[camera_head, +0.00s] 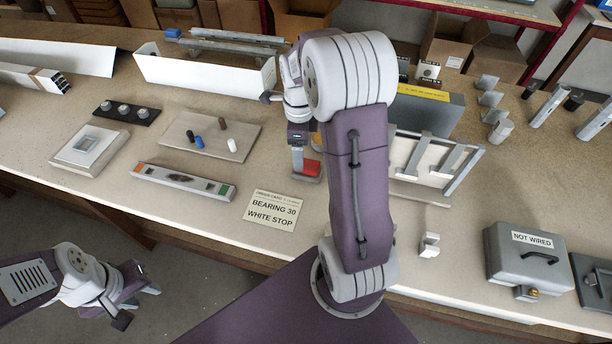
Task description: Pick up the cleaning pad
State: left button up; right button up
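A small red block with a grey lower part (312,168) lies on the table near the middle. It may be the cleaning pad, but it is partly hidden by my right arm and gripper. My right gripper (298,165) points down at the left side of this block. I cannot tell whether its fingers touch the block or how far apart they are. My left gripper (138,304) hangs at the lower left, in front of the table and below its edge. Its fingers are apart and empty, well away from the red block.
A board with small coloured pegs (210,144), a level-like bar (183,180) and a printed card (272,210) lie left of the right arm. A slotted rack (432,165) and a grey box marked NOT WIRED (528,262) stand right. Bare table lies around the card.

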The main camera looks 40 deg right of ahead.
aim_at(307, 164)
jog(key=d+f+m, duration=0.1)
jog(key=d+f, duration=0.1)
jog(key=shift+w+d+m, duration=0.3)
jog(key=shift+m, duration=0.1)
jog(key=shift+w+d+m, duration=0.1)
jog(key=shift+d+m, duration=0.2)
jog(key=shift+d, duration=0.05)
jog(key=shift+s+a+f, duration=0.1)
jog(key=shift+s+f, duration=0.05)
jog(key=shift+f, duration=0.5)
jog(key=shift+s+a+f, duration=0.1)
jog(key=shift+f, duration=0.5)
jog(key=shift+w+f, duration=0.15)
jog(key=shift+f, duration=0.35)
notch_tip(307, 164, down, 5)
jog(key=shift+r, duration=0.15)
jog(key=shift+w+f, duration=0.1)
jog(key=shift+f, duration=0.15)
jog(key=c, duration=1.5)
